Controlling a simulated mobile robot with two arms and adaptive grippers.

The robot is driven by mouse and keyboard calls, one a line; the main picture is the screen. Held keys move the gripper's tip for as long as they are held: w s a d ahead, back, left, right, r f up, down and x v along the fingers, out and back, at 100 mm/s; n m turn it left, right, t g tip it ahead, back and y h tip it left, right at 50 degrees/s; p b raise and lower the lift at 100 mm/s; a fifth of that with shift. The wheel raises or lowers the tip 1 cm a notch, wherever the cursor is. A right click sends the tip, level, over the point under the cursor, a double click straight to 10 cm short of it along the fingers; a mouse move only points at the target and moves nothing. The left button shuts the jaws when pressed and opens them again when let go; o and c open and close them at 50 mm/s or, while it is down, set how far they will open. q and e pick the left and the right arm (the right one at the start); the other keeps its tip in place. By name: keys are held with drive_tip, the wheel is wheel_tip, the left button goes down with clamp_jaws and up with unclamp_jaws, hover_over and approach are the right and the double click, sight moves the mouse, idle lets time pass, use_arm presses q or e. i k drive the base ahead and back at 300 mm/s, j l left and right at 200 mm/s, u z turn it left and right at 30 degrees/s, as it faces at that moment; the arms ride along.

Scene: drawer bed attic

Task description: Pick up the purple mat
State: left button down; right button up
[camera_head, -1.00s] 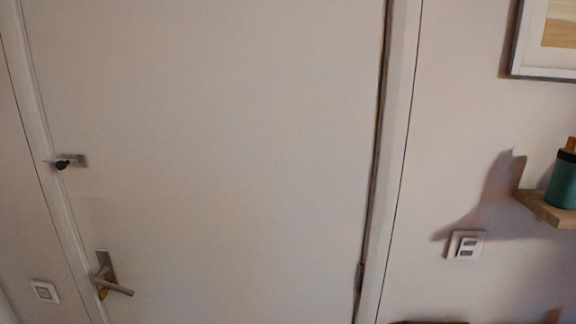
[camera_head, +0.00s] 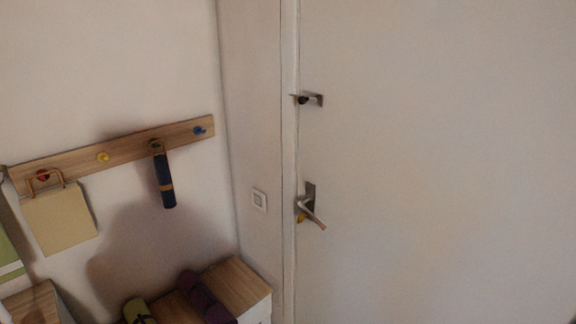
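A rolled purple mat (camera_head: 206,298) lies on a wooden-topped cabinet (camera_head: 238,283) at the bottom of the head view, left of the door. Its lower end is cut off by the frame's edge or close to it. Neither of my grippers shows in this view.
A green roll (camera_head: 138,311) lies left of the purple mat. A wooden peg rail (camera_head: 120,155) on the wall holds a beige bag (camera_head: 60,218) and a dark blue rolled item (camera_head: 164,180). A closed white door (camera_head: 430,170) with a handle (camera_head: 310,205) fills the right.

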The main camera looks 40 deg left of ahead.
sight(211, 308)
drive_tip(key=u, duration=2)
